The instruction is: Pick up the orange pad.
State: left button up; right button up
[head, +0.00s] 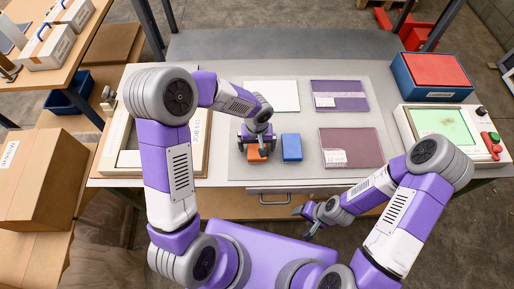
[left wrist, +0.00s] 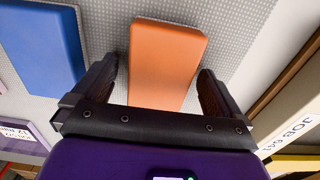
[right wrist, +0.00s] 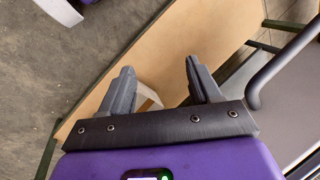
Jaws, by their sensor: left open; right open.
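The orange pad (head: 256,153) lies on the grey mat (head: 305,116) in the head view, partly covered by my left gripper (head: 256,149). In the left wrist view the orange pad (left wrist: 167,62) is a block that reaches in between the two open fingers of my left gripper (left wrist: 160,88), with a gap on each side. The blue pad (head: 291,147) lies just right of it. My right gripper (head: 308,222) is open and empty in front of the table edge; in the right wrist view its fingers (right wrist: 160,85) are apart.
A framed box (head: 126,148) stands at left. A red-topped blue box (head: 433,76) and a green-screened device (head: 448,128) stand at right. A drawer handle (head: 274,200) is below the front edge.

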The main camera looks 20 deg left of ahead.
aim_at(257, 146)
pick_arm(q)
jog(key=shift+f, duration=0.25)
jog(key=shift+c, duration=0.2)
jog(key=shift+r, duration=0.1)
jog(key=c, duration=1.1)
jog(key=shift+o, duration=0.2)
notch_tip(257, 146, up, 10)
jog(key=shift+p, duration=0.9)
